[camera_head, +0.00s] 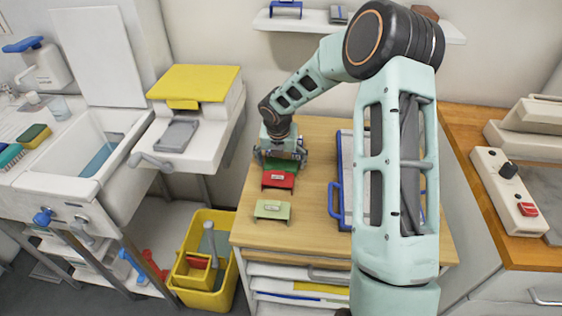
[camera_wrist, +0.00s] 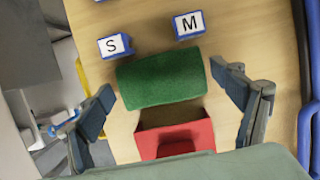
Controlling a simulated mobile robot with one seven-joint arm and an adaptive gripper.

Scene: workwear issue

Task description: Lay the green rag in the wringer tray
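The green rag (camera_wrist: 160,78) lies flat on or just above the wooden top in the wrist view, between my two spread fingers. In the head view, only a little green (camera_head: 277,163) shows under my gripper. My gripper (camera_head: 281,158) is open and points down over the rag; its fingertips show on either side of it in the wrist view (camera_wrist: 162,84). Neither finger clearly touches the rag. A yellow bucket (camera_head: 192,297) stands on the floor left of the cabinet. It has a raised yellow tray-like part (camera_head: 181,270), seemingly the wringer tray, with something red in it.
A red labelled piece (camera_head: 279,181) sits close beside the rag, and a pale green one (camera_head: 272,210) nearer the front. A blue-edged board (camera_head: 335,200) lies to the right. A sink (camera_head: 95,160) stands at left.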

